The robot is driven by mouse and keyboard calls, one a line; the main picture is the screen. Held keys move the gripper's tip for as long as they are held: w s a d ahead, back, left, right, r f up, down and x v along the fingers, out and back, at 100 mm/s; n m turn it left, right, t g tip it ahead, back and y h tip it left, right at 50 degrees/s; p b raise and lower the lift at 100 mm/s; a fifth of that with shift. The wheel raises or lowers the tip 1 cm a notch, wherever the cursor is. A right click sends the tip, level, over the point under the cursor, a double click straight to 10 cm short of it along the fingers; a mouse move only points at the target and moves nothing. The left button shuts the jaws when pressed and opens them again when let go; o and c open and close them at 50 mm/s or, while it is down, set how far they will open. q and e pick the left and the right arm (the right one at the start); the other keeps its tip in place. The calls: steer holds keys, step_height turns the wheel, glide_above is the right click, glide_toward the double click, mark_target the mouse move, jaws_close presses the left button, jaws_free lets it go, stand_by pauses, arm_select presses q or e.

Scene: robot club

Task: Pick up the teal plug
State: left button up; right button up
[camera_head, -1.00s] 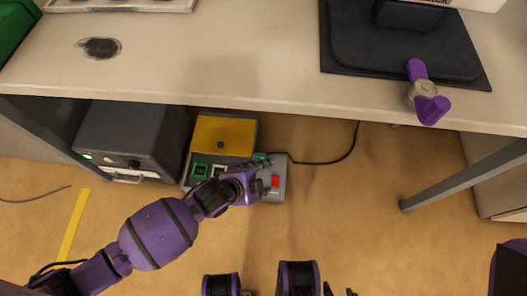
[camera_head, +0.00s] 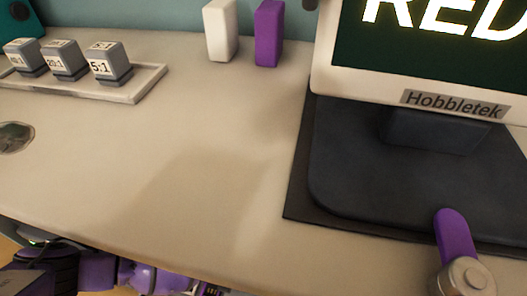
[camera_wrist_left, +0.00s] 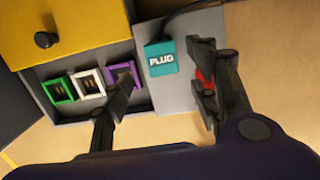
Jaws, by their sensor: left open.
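In the left wrist view the teal plug (camera_wrist_left: 162,58), marked "PLUG", sits on a grey block (camera_wrist_left: 185,98) with a black cable running from its top. My left gripper (camera_wrist_left: 164,62) is open, one finger on each side of the plug in the picture. I cannot tell how far the fingertips are above it, and no contact is clear. In the head view the plug is hidden below the table; only purple parts of my left arm show at the lower left.
Beside the plug are green (camera_wrist_left: 58,91), white (camera_wrist_left: 89,83) and purple (camera_wrist_left: 122,75) framed sockets, under a yellow panel (camera_wrist_left: 75,25) with a black knob. A red switch (camera_wrist_left: 205,80) is partly behind the right-hand finger. The tabletop (camera_head: 200,150) overhangs my left arm; a monitor (camera_head: 430,60) stands on it.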

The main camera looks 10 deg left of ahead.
arm_select(q)
steer(key=f+b, duration=0.1)
steer(key=f, duration=0.2)
steer(key=w+f+b, duration=0.1)
steer(key=f+b, duration=0.1)
steer(key=f, duration=0.1)
steer(key=shift+w+d, duration=0.15)
steer(key=shift+d, duration=0.05)
steer(key=shift+r, duration=0.1)
steer(key=c, duration=1.3)
